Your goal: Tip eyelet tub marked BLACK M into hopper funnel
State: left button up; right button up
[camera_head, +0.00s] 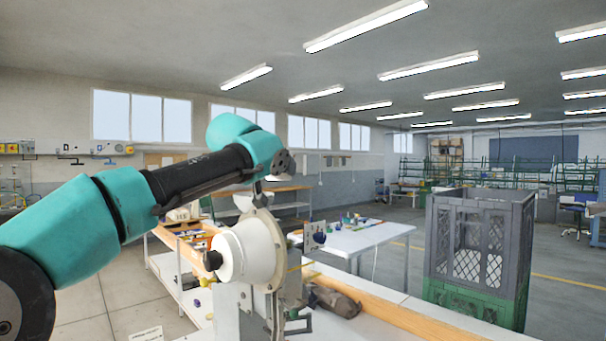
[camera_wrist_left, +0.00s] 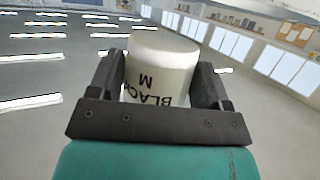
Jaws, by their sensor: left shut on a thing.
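In the left wrist view, my left gripper (camera_wrist_left: 161,63) is shut on a white tub (camera_wrist_left: 158,78), one finger at each side. Black lettering reading BLACK M shows upside down on the tub's side. The tub's mouth and contents cannot be made out. In the head view my left arm reaches in from the left, its wrist above the press (camera_head: 257,305). The gripper and tub cannot be clearly made out there. A white cone-shaped part (camera_head: 248,252), apparently the hopper funnel, sits on the press below the wrist. My right gripper is not in view.
A grey crate on a green one (camera_head: 470,290) stands at the right. A dark cloth-like item (camera_head: 335,301) lies beside the press. Open floor lies further back.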

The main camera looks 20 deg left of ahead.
pick_arm(q)
jog(key=a+f+n+y, duration=0.1)
jog(key=a+n+y, duration=0.1)
jog(key=a, duration=0.1)
jog(key=a+f+n+g+y, duration=0.1)
jog(key=a+n+y, duration=0.1)
jog(key=a+y, duration=0.1)
jog(key=a+f+n+g+y, duration=0.1)
jog(key=a+n+y, duration=0.1)
jog(key=a, duration=0.1)
jog(key=shift+a+f+y, duration=0.1)
jog(key=shift+a+y, duration=0.2)
jog(key=shift+w+a+f+n+g+y, duration=0.1)
jog(key=shift+a+f+n+g+y, duration=0.15)
jog(key=shift+a+n+g+y, duration=0.45)
jog(key=shift+d, duration=0.1)
